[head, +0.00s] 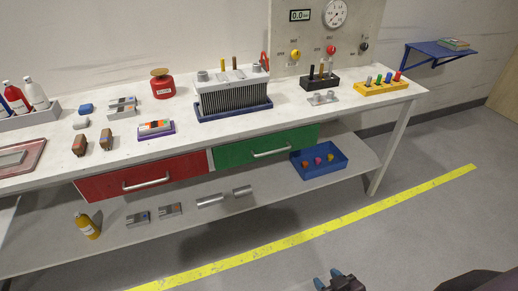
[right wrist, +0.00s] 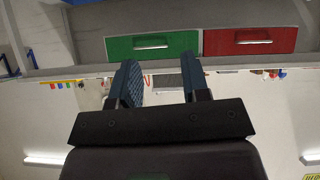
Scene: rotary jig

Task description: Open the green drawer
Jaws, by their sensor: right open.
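The green drawer (head: 230,153) is in the front of the workbench, right of the red drawer (head: 110,186). It looks shut, its face level with the red one. Its silver bar handle (head: 270,153) runs across the front. In the right wrist view, which is upside down, the green drawer (right wrist: 122,47) and its handle (right wrist: 150,44) lie beyond my fingers. My right gripper (head: 335,277) is at the bottom of the head view, well short of the drawer. Its fingers (right wrist: 157,84) are apart with nothing between them. My left gripper is not in view.
The white bench top (head: 195,145) carries a finned block (head: 235,98), a red canister (head: 162,85) and small parts. A lower shelf (head: 265,195) holds a blue bin (head: 318,162) and a yellow bottle (head: 87,227). The floor before the drawers is clear, with a yellow line (head: 330,226).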

